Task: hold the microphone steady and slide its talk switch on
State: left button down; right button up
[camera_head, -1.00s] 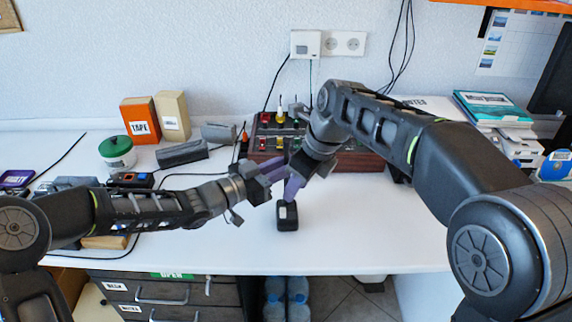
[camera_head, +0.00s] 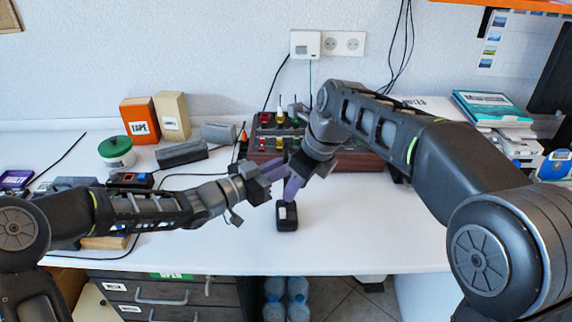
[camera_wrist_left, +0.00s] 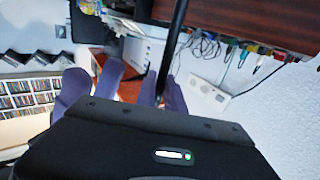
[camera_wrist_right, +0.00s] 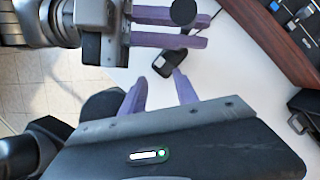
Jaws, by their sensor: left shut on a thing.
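The microphone shows as a dark, slim rod (camera_wrist_left: 173,45) in the left wrist view. Its dark round end (camera_wrist_right: 183,12) shows in the right wrist view, between the purple fingers of my left gripper (camera_wrist_right: 190,28). My left gripper (camera_head: 272,174) is shut on it above the table. My right gripper (camera_head: 292,188) is close beside the left one, and its fingers (camera_wrist_right: 160,85) stand apart with nothing seen between them. In the head view the grippers largely hide the microphone. I cannot make out its talk switch.
A small black box with a white label (camera_head: 287,222) stands on the white table (camera_head: 360,240) below the grippers. A wooden-sided panel (camera_head: 360,162) with coloured parts lies behind. The table's front right is clear.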

dwell(0.3)
